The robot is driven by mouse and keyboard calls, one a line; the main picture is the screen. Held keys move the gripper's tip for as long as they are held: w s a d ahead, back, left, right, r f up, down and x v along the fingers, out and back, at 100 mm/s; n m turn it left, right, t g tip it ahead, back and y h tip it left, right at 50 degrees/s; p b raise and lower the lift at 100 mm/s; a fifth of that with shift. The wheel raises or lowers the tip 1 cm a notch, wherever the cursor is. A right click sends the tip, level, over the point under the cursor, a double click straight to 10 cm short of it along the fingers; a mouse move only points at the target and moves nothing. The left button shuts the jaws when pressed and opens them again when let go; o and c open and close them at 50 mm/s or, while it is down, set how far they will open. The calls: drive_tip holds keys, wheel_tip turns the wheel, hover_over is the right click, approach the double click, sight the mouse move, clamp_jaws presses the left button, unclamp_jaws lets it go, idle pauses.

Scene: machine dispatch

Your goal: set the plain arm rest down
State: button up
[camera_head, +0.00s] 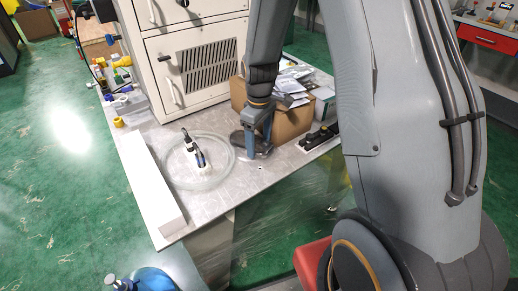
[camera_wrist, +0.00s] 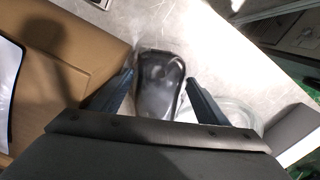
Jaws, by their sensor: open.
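The plain arm rest appears to be a dark, rounded, glossy piece (camera_wrist: 158,88) lying on the grey worktop in the wrist view. In the head view it shows as a dark shape (camera_head: 237,138) on the worktop, partly hidden by my fingers. My gripper (camera_head: 257,148) points down over it, beside a cardboard box. In the wrist view my gripper (camera_wrist: 159,80) has its two fingers apart, one on each side of the piece, with gaps visible. I cannot tell how high the fingertips are above the worktop.
The cardboard box (camera_head: 292,122) stands close to the right of my gripper. A long white box (camera_head: 150,190) lines the left edge. A beige cabinet (camera_head: 190,65) stands behind. Bare worktop lies in front.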

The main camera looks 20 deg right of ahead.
drive_tip(key=c, duration=1.1)
drive_tip(key=shift+r, duration=0.15)
